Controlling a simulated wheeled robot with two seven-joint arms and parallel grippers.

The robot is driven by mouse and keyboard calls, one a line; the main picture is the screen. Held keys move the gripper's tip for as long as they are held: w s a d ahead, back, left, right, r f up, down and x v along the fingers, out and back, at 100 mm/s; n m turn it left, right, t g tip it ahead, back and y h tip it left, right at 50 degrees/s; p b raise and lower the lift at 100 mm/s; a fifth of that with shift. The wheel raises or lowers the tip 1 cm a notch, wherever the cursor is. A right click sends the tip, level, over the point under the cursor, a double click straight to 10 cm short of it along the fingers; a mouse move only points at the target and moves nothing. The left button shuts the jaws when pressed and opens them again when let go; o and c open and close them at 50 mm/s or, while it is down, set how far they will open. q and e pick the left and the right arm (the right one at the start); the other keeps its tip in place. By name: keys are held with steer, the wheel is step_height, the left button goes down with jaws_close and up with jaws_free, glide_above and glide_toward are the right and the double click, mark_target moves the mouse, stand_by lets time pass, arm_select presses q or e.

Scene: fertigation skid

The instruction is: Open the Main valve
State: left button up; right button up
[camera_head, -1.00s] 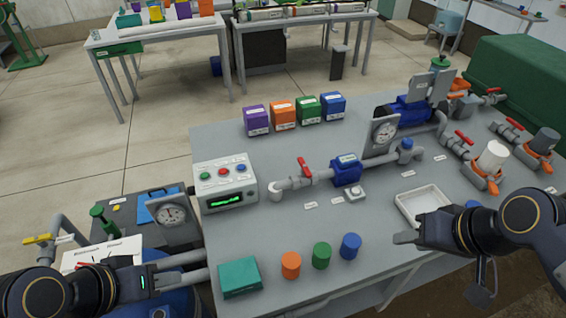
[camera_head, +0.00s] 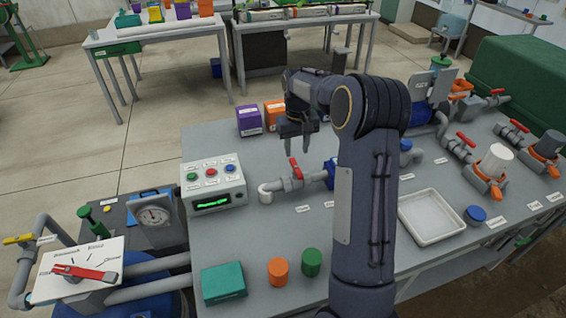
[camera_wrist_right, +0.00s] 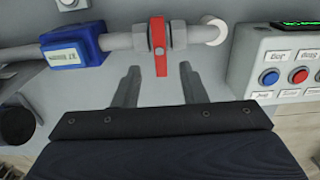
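A valve with a red lever handle (camera_head: 295,168) sits on the grey pipe on the bench. In the right wrist view the red handle (camera_wrist_right: 158,42) points across the pipe, towards the gripper. Its label cannot be read, so I cannot confirm that it is the Main valve. My right gripper (camera_head: 302,150) hangs just above and behind the valve, fingers downward. In the right wrist view the gripper (camera_wrist_right: 158,72) is open, with the handle's end between the lines of its two fingers and nothing gripped. My left gripper is not in view.
A blue flow meter (camera_wrist_right: 72,45) sits on the same pipe. A control box (camera_head: 213,184) with coloured buttons stands at the pipe's left end. Purple (camera_head: 249,121) and orange boxes stand behind. A white tray (camera_head: 432,238) lies right of my arm, which hides the bench middle.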

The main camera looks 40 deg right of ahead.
mark_target(296, 167)
step_height(296, 167, down, 6)
steer(key=shift+f, duration=0.25)
jaws_close()
stand_by(0.3)
